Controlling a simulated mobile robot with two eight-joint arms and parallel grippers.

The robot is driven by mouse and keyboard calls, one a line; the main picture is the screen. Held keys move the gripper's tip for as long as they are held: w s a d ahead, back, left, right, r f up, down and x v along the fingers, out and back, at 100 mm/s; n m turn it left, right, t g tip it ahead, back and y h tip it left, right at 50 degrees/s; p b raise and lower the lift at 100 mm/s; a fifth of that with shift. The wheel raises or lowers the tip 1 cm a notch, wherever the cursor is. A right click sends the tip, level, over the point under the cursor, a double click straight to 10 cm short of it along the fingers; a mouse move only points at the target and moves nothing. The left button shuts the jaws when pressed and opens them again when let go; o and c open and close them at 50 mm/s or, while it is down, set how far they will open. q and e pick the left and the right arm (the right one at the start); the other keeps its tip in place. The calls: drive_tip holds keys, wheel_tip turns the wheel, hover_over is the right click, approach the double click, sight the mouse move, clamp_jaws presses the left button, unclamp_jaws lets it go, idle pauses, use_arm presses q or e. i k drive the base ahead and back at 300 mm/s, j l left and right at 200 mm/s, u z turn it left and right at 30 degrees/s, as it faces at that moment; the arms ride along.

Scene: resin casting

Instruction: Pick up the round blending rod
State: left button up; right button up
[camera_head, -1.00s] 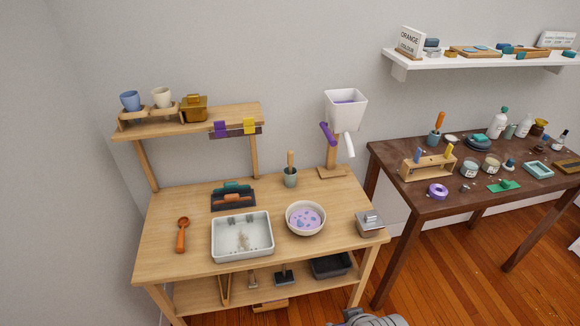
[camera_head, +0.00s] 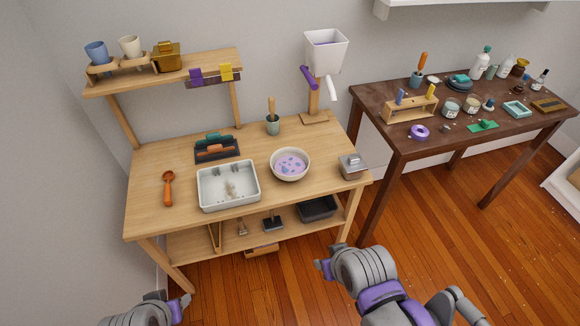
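A wooden-handled rod (camera_head: 271,106) stands upright in a grey-green cup (camera_head: 273,127) at the back of the light wooden table; its lower end is hidden in the cup. A second, orange-handled tool (camera_head: 422,62) stands in a blue cup (camera_head: 416,80) on the dark table. I cannot tell from this view which is the round blending rod. My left gripper (camera_head: 184,304) is at the bottom left, in front of the table. My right gripper (camera_head: 323,268) is at the bottom centre, in front of the table. Both are far from the rods, and their finger openings are not clear.
The light table (camera_head: 150,152) holds an orange scoop (camera_head: 168,189), a white tray (camera_head: 202,201), a bowl (camera_head: 289,176), a rack (camera_head: 206,157) and a lidded metal box (camera_head: 352,167). A white hopper (camera_head: 326,54) stands behind. A raised shelf (camera_head: 108,89) spans the back left.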

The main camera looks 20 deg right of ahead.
sight(271, 100)
drive_tip(key=i+l+u, duration=0.15)
drive_tip(key=i, duration=0.3)
drive_tip(key=i+l+u, duration=0.15)
drive_tip(key=i, duration=0.3)
drive_tip(key=i+l+u, duration=0.15)
drive_tip(key=i, duration=0.25)
